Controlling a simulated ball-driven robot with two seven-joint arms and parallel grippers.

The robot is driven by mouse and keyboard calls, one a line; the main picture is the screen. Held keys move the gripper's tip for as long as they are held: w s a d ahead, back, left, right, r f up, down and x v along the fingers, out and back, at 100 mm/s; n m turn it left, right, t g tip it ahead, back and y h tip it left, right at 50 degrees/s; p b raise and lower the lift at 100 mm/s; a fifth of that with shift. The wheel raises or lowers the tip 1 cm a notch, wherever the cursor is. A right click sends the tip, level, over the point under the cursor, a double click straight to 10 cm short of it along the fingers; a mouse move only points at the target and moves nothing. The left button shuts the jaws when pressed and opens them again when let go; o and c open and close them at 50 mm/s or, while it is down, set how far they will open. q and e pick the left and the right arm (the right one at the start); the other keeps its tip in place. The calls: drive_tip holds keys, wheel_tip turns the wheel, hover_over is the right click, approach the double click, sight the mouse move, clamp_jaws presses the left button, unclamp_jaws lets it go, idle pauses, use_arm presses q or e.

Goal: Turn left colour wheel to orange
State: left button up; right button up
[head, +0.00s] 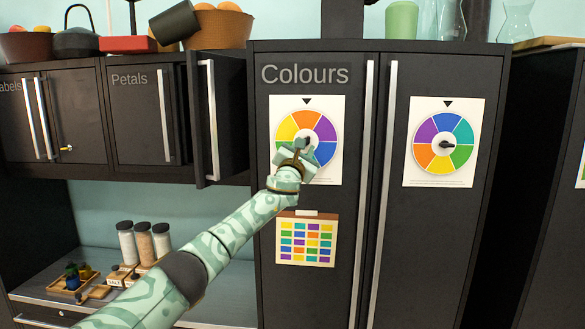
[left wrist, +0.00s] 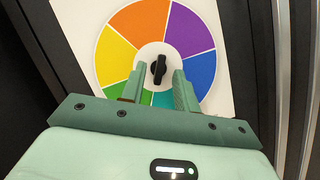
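The left colour wheel (head: 325,127) is on a white sheet on the dark cabinet door marked "Colours". A black triangle above it marks the top. In the head view orange lies at the top by the marker, purple at upper right and yellow at left. My left gripper (head: 300,150) is in front of the wheel's lower middle and hides part of it. In the left wrist view the wheel (left wrist: 190,30) has a black knob (left wrist: 159,69) at its white centre. My left gripper (left wrist: 158,80) is open, its fingertips just below and either side of the knob. My right gripper is out of view.
A second colour wheel (head: 462,131) is on the right door. Two long vertical handles (head: 383,190) stand between the doors. A colour chart (head: 306,240) hangs below the left wheel. A cupboard door (head: 220,120) stands ajar to the left.

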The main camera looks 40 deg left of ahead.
use_arm(q)
drive_tip(key=b+v, duration=0.2)
drive_tip(key=v, duration=1.2)
drive_tip(key=shift+b, duration=0.3)
drive_tip(key=shift+f, duration=0.1)
